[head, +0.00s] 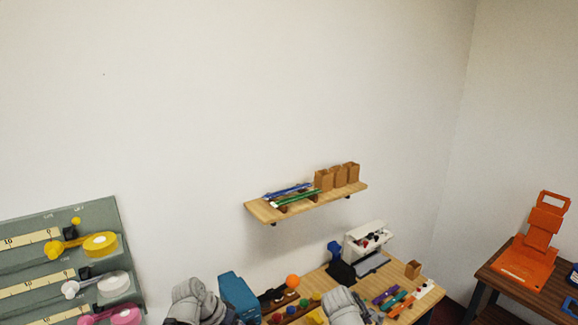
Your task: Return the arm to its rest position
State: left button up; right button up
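Grey links of my two arms show at the bottom edge of the head view, one left of centre and one right of it, in front of the wooden counter (318,279). Neither gripper's fingertips can be seen, so what they hold or touch is hidden below the frame.
The counter carries a teal object (239,297), an orange ball (292,281), a white box (367,240) and several coloured pieces. A wall shelf (262,211) hangs above. A grey rack (60,222) stands left; an orange stand (532,255) sits on a dark table (500,283) right.

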pick_arm(q)
jog(key=s+a+f+n+g+y, duration=0.1)
jog(key=s+a+f+n+y, duration=0.35)
jog(key=s+y, duration=0.2)
pick_arm(e)
jog(key=s+a+f+m+g+y, duration=0.3)
jog(key=s+f+g+y, duration=0.15)
jog(key=s, duration=0.55)
pick_arm(q)
jog(key=s+d+f+m+b, duration=0.2)
jog(key=d+f+b, duration=0.3)
jog(key=f+b, duration=0.3)
jog(key=s+d+f+m+g+b, duration=0.1)
jog(key=s+d+f+b, duration=0.3)
jog(key=f+b, duration=0.5)
jog(key=shift+s+d+f+m+b, duration=0.15)
jog(key=shift+d+f+m+b, duration=0.15)
jog(key=shift+d+m+b, duration=0.45)
pick_arm(e)
jog(key=s+a+f+n, duration=0.2)
jog(key=a+f, duration=0.3)
jog(key=f, duration=0.4)
jog(key=s+a+f+n, duration=0.2)
jog(key=a+f, duration=0.4)
jog(key=f, duration=0.3)
jog(key=shift+s+f+g+h+b, duration=0.3)
jog(key=shift+s+g+h+b, duration=0.05)
jog(key=shift+s, duration=0.5)
